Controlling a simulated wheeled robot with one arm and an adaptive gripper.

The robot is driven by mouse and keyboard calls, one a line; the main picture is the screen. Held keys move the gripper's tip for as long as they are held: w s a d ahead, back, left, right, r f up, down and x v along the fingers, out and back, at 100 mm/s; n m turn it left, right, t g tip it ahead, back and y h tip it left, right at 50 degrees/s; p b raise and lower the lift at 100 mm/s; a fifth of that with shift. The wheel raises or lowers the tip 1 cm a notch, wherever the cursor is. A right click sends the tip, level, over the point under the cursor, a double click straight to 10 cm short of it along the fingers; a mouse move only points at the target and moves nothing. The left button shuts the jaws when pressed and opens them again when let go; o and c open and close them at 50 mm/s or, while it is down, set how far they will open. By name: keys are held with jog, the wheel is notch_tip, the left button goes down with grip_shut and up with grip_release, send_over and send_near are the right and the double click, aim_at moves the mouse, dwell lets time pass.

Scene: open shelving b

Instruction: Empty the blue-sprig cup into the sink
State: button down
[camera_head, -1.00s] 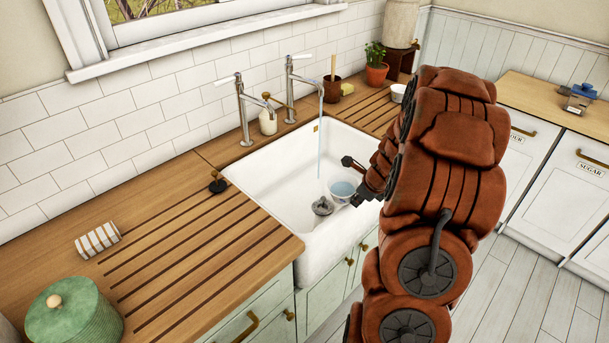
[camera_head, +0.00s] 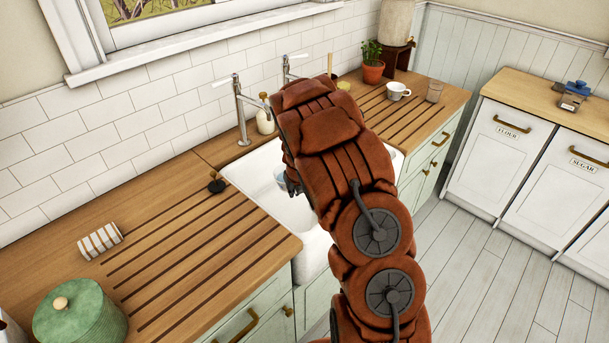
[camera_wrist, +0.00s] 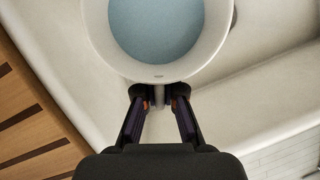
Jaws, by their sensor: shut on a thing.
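My gripper (camera_wrist: 160,100) is shut on the handle of a white cup (camera_wrist: 110,45), which holds bluish water and looks upright in the wrist view. A sprig pattern cannot be made out on it. In the head view a small part of the cup (camera_head: 280,177) shows at the left of my arm, over the white sink (camera_head: 252,168). My arm hides most of the sink basin and most of my gripper (camera_head: 292,187). In the wrist view the pale sink (camera_wrist: 260,95) lies below the cup.
Two taps stand behind the sink; the left one (camera_head: 240,110) is clear, the right one (camera_head: 288,68) partly hidden. A soap bottle (camera_head: 265,120) is between them. A white cup (camera_head: 398,90) and a glass (camera_head: 435,91) stand on the right drainboard. The left drainboard (camera_head: 190,240) is mostly clear.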

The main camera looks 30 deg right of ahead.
aim_at(284, 186)
jog(key=w+a+f+m, duration=0.1)
jog(key=w+a, duration=0.2)
jog(key=a, duration=0.4)
jog(key=shift+w+a+f+p, duration=0.15)
jog(key=shift+w+f+p, duration=0.15)
jog(key=shift+w, duration=0.05)
jog(key=shift+s+d+r+m+t+y, duration=0.25)
jog(key=shift+d+r+y, duration=0.15)
jog(key=shift+d+y, duration=0.3)
jog(key=shift+s+d+r+m+t+y, duration=0.2)
jog(key=shift+d+r+y, duration=0.25)
jog(key=shift+y, duration=0.45)
jog(key=shift+s+d+r+t+y, duration=0.1)
jog(key=shift+d+r+t+y, duration=0.3)
jog(key=shift+d+y, duration=0.45)
jog(key=shift+d+r+m, duration=0.1)
jog(key=shift+d+m, duration=0.05)
jog(key=shift+m, duration=0.1)
jog(key=shift+s+d+r+y, duration=0.1)
jog(key=shift+s+d+y, duration=0.1)
jog(key=shift+y, duration=0.25)
jog(key=shift+d, duration=0.15)
jog(key=shift+d+r+t+y, duration=0.3)
jog(key=shift+r+y, duration=0.1)
jog(key=shift+y, duration=0.2)
jog(key=shift+f, duration=0.1)
